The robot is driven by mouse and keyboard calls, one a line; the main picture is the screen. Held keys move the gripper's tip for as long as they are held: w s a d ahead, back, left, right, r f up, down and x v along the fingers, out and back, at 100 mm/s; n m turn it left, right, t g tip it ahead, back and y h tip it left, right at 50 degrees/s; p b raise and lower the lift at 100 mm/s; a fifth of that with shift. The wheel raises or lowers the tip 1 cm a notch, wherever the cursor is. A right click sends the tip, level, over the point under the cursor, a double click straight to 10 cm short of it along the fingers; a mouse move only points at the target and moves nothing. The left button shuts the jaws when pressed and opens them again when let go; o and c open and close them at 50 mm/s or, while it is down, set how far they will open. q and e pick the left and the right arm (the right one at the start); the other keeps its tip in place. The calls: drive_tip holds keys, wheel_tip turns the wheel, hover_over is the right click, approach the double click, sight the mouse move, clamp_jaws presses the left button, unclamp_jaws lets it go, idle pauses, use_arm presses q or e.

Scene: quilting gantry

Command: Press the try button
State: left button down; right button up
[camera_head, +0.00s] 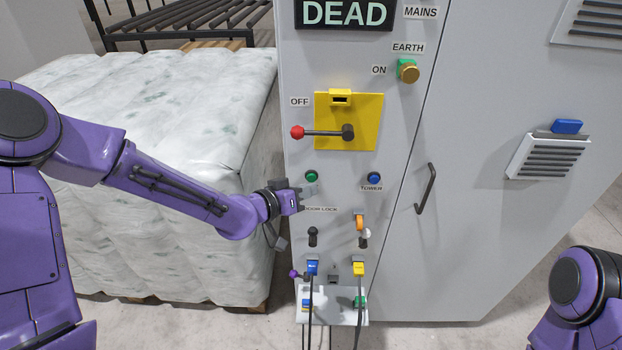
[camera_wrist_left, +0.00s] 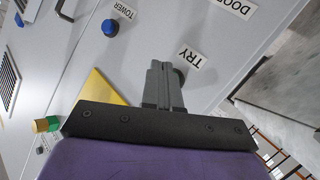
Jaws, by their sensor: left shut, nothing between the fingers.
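The try button (camera_head: 311,176) is a small green button on the grey cabinet front, below the red-tipped lever. My left gripper (camera_head: 301,198) is shut and empty, just below and left of the button in the head view. In the left wrist view the shut fingers (camera_wrist_left: 160,68) point at the panel beside the TRY label (camera_wrist_left: 190,58). They hide most of the button there; only a dark edge shows behind them. I cannot tell whether the fingertips touch it. My right gripper is not in view.
A blue TOWER button (camera_head: 374,178) sits right of the try button, also in the left wrist view (camera_wrist_left: 110,28). Above is a yellow plate (camera_head: 365,108) with a lever at OFF. Below are switches and cabled plugs (camera_head: 312,267). A wrapped white stack (camera_head: 150,110) stands left.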

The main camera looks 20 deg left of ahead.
use_arm(q)
drive_tip(key=shift+w, duration=0.1)
drive_tip(key=shift+w+a, duration=0.1)
drive_tip(key=shift+w, duration=0.2)
drive_tip(key=shift+w+a, duration=0.15)
drive_tip(key=shift+w, duration=0.3)
idle(0.6)
drive_tip(key=shift+s, duration=0.15)
drive_tip(key=shift+s+d, duration=0.25)
drive_tip(key=shift+s, duration=0.45)
drive_tip(key=shift+s+d+p, duration=0.1)
drive_tip(key=shift+s+d, duration=0.15)
drive_tip(key=shift+s, duration=0.55)
drive_tip(key=shift+s+d+p, duration=0.1)
drive_tip(key=shift+s+d, duration=0.1)
drive_tip(key=shift+s, duration=0.6)
drive_tip(key=shift+s+d+p, duration=0.1)
drive_tip(key=shift+s+d, duration=0.15)
drive_tip(key=shift+s, duration=0.55)
